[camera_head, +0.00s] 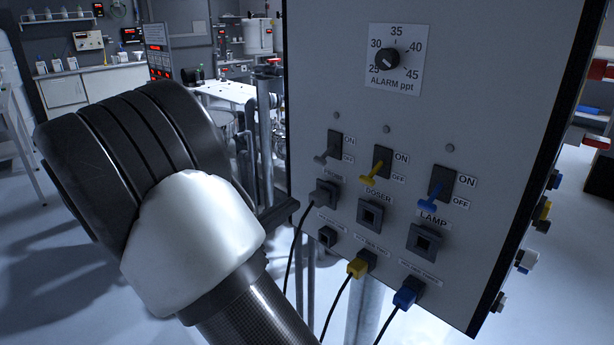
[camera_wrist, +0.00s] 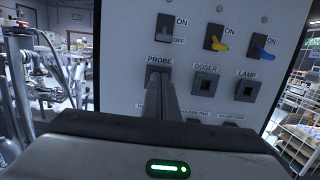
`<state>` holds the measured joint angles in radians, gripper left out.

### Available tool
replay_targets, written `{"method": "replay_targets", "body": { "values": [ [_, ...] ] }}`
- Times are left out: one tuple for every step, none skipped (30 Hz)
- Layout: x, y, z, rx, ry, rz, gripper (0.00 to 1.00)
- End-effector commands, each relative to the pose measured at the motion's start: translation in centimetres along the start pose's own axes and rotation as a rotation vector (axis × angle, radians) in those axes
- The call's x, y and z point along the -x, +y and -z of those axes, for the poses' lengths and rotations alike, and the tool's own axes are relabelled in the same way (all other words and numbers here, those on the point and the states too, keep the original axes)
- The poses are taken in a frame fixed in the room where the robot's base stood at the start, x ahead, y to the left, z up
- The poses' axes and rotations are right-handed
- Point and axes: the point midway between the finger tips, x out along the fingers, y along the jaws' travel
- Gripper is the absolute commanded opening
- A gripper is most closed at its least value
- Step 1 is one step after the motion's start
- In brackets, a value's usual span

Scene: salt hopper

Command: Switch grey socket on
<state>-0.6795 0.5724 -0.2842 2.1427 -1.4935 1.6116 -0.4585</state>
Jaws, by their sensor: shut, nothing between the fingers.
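The grey switch (camera_head: 328,149) is the leftmost on the grey-white panel, with its lever tilted down toward OFF. It also shows in the wrist view (camera_wrist: 165,27). Below it, a grey plug (camera_head: 325,193) with a black cable sits in the PROBE socket. My gripper (camera_wrist: 161,78) is shut and empty in the wrist view. Its fingers point at the panel, below the grey switch, and overlap the PROBE socket; I cannot tell whether they touch anything.
The yellow switch (camera_head: 377,166) and blue switch (camera_head: 435,190) stand to the right, both levers down. The DOSER socket (camera_head: 370,214) and LAMP socket (camera_head: 424,241) are empty. A yellow plug (camera_head: 358,267) and blue plug (camera_head: 407,294) sit in lower holders with hanging cables.

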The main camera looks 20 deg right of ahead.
Motion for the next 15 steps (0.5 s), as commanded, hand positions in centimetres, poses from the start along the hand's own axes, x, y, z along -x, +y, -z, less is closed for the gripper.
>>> {"method": "replay_targets", "body": {
  "values": [
    [0.0,0.0,0.0,0.000,0.001,0.001,0.00],
    [0.0,0.0,0.0,0.000,0.001,0.001,0.00],
    [0.0,0.0,0.0,0.000,0.002,0.001,0.00],
    [-0.1,0.0,0.0,-0.001,0.002,0.001,0.00],
    [-0.1,-0.1,0.0,-0.001,0.002,0.002,0.00],
    [-0.3,-0.1,0.1,-0.001,0.002,0.002,0.00],
    [-0.5,-0.1,0.1,-0.001,0.002,0.002,0.00],
    [-0.8,-0.1,0.1,-0.001,0.003,0.002,0.00],
    [-1.2,-0.1,0.1,-0.001,0.003,0.003,0.00],
    [-1.7,-0.1,0.1,-0.002,0.003,0.005,0.00],
    [-2.2,-0.2,0.1,-0.002,0.002,0.006,0.00],
    [-2.9,-0.2,0.1,-0.002,0.002,0.006,0.00],
    [-3.5,-0.2,0.2,-0.002,0.003,0.006,0.00],
    [-4.1,-0.2,0.2,-0.002,0.003,0.007,0.00],
    [-5.0,-0.2,0.2,-0.002,0.003,0.008,0.00]
  ]
}}
